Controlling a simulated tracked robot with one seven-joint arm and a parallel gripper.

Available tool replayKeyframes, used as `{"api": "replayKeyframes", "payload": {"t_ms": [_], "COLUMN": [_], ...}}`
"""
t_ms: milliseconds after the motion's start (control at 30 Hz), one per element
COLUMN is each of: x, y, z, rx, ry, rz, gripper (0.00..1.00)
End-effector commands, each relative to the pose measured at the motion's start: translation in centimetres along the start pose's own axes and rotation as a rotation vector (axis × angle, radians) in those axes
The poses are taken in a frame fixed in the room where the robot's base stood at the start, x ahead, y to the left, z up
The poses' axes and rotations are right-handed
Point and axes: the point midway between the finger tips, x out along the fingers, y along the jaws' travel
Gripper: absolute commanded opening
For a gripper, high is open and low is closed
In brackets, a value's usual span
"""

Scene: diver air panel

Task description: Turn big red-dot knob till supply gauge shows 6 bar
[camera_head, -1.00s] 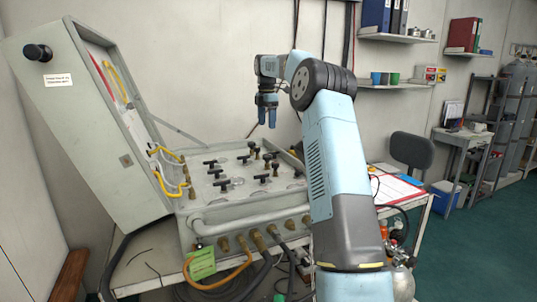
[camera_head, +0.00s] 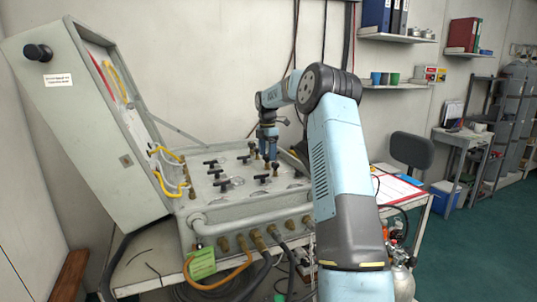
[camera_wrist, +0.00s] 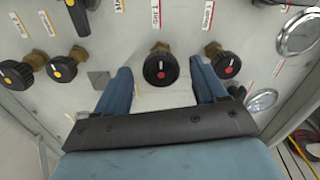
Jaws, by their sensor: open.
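In the wrist view, a black knob with a red dot (camera_wrist: 161,70) sits on a brass stem between my gripper's two fingers. It looks a little larger than the second red-dot knob (camera_wrist: 227,66) just to its right. My gripper (camera_wrist: 160,64) is open, its fingers on either side of the larger knob with gaps showing. I cannot tell how far the fingertips reach down beside it. In the head view my gripper (camera_head: 268,153) points down over the right rear of the grey panel (camera_head: 225,222). Which gauge is the supply gauge, and its reading, cannot be made out.
Two yellow-dot knobs (camera_wrist: 16,74) (camera_wrist: 62,69) stand to the left in the wrist view. Round gauges (camera_wrist: 299,35) (camera_wrist: 262,100) lie to the right, the lower one near the right finger. An open grey lid (camera_head: 90,130) rises at the panel's left.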

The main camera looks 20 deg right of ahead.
Motion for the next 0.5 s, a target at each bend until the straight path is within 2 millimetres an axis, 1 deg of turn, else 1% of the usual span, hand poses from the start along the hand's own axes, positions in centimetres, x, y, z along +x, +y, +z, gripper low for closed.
{"api": "replayKeyframes", "payload": {"t_ms": [133,400,500], "x": [0.62,0.71,0.7], "y": [-0.01,-0.02,-0.02], "z": [0.02,0.04,0.04], "rx": [0.001,0.001,0.001], "ry": [0.0,-0.001,-0.001], "rz": [0.001,0.001,0.001], "gripper": [0.71,0.71,0.62]}}
